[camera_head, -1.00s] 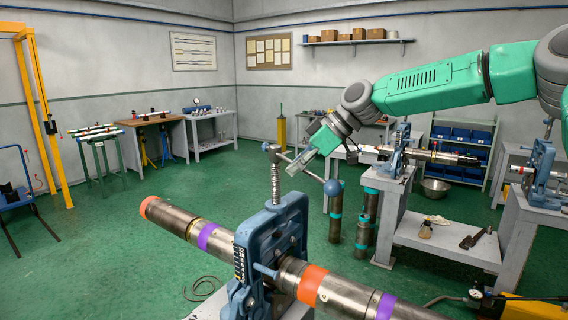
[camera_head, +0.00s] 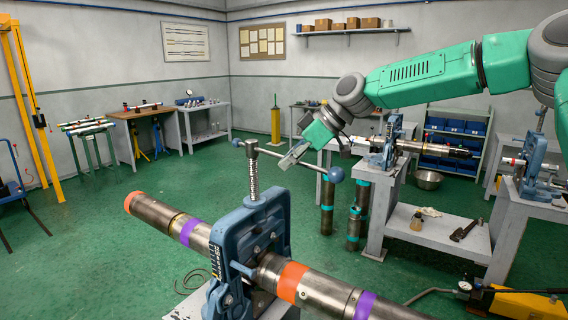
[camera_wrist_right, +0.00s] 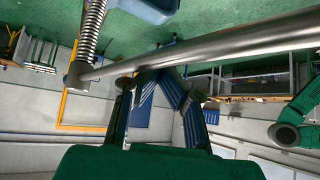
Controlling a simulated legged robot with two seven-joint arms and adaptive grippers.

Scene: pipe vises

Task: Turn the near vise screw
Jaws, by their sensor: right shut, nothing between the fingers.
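The near vise (camera_head: 240,250) is blue and clamps a long steel pipe (camera_head: 325,290) with orange and purple bands. Its upright threaded screw (camera_head: 253,178) carries a slanting steel crossbar (camera_head: 268,152) with blue-grey ball ends. My right gripper (camera_head: 283,164) is shut and empty, with its fingertips at the bar between the screw and the right ball (camera_head: 336,174). In the right wrist view, the bar (camera_wrist_right: 220,45) crosses in front of the converging fingertips (camera_wrist_right: 157,76); whether they touch it is hard to tell. My left gripper is out of view.
A second vise bench (camera_head: 385,200) with another pipe stands behind to the right, with upright steel pipes (camera_head: 355,225) beside it. A third vise (camera_head: 535,165) stands at the far right. Green floor (camera_head: 90,240) is open to the left.

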